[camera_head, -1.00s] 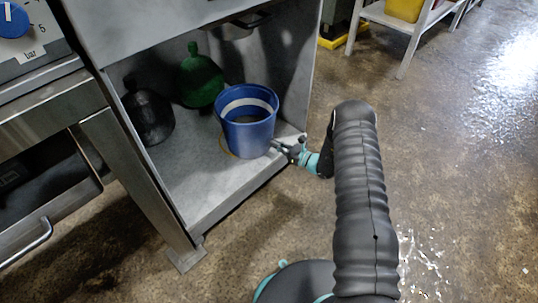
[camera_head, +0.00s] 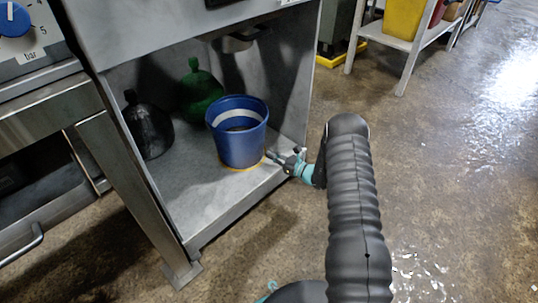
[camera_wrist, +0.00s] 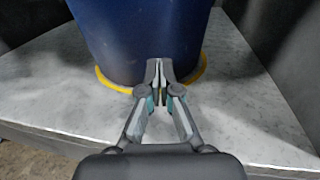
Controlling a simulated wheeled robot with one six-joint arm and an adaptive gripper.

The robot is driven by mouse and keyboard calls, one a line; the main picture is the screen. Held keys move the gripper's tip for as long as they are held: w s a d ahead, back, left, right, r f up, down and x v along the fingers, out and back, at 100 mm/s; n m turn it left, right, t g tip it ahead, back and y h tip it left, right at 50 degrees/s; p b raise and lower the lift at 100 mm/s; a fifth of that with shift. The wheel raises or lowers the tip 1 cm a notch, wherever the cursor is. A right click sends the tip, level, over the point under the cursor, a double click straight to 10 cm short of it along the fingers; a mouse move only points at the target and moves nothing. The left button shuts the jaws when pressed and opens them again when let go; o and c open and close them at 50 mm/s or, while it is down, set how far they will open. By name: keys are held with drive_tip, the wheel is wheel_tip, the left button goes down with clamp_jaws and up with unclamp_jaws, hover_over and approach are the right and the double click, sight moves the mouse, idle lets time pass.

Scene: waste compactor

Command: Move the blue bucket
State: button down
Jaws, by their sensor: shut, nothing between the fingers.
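The blue bucket (camera_head: 239,140) with a white inner band stands upright on the grey floor of the compactor bay (camera_head: 205,210). A yellow ring mark (camera_head: 254,167) shows at its base. My gripper (camera_head: 271,156) is shut and empty at the bucket's lower right side in the head view. In the wrist view, my gripper (camera_wrist: 162,68) points at the lower wall of the bucket (camera_wrist: 140,30). Its tips overlap the bucket in the picture; I cannot tell whether they touch it. The yellow ring (camera_wrist: 197,75) curves around the base.
The bay's side walls and front lip bound the space. A shelf with a yellow bin (camera_head: 403,18) stands at upper right. Open floor lies right.

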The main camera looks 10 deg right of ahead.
drive_tip(key=v, duration=1.2)
drive_tip(key=s+a+f+n+g, duration=0.4)
drive_tip(key=s+g, duration=0.2)
drive_tip(key=s, duration=0.2)
drive_tip(key=s+a+r+n+g+p, duration=0.1)
drive_tip(key=s+a+r+n+g, duration=0.1)
drive_tip(key=s+r+n+g, duration=0.4)
drive_tip(key=s+r+n+t+h+p, duration=0.2)
drive_tip(key=s+r+n+h, duration=0.2)
drive_tip(key=s+r, duration=0.4)
drive_tip(key=s+d+r+n+t+h+p, duration=0.1)
drive_tip(key=s+r+n+h, duration=0.4)
drive_tip(key=r, duration=1.7)
drive_tip(key=s+d+r+n+t+h+p, duration=0.1)
drive_tip(key=s+r+n+t+h+p, duration=0.1)
drive_tip(key=s+r+n+h+p, duration=0.2)
drive_tip(key=s+r+n, duration=0.3)
drive_tip(key=s+r, duration=0.4)
drive_tip(key=r, duration=0.4)
drive_tip(key=shift+s+d+t+h, duration=0.2)
drive_tip(key=shift+t+h, duration=0.1)
drive_tip(key=shift+t, duration=0.1)
